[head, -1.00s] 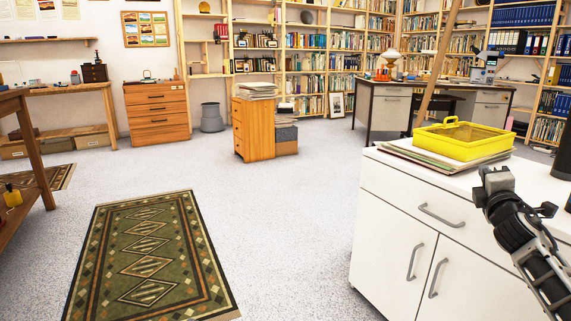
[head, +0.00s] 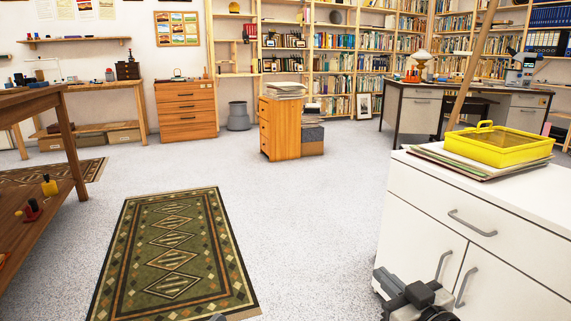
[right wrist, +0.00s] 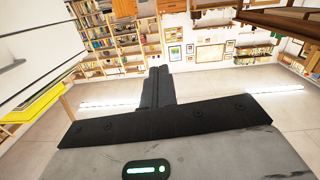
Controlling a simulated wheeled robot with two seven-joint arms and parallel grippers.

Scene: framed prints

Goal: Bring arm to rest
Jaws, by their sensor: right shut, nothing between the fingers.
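My right gripper (head: 386,283) is low in the head view, in front of the white cabinet (head: 400,220). In the right wrist view its two dark fingers (right wrist: 157,87) are together with nothing between them. No object is held. The right arm shows only in part at the bottom edge of the head view. My left gripper cannot be made out.
A yellow crate (head: 500,145) sits on papers on the cabinet. A green patterned rug (head: 172,255) lies on open carpet. A wooden table (head: 60,110) stands at the left, and a small wooden drawer unit (head: 280,130) further back.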

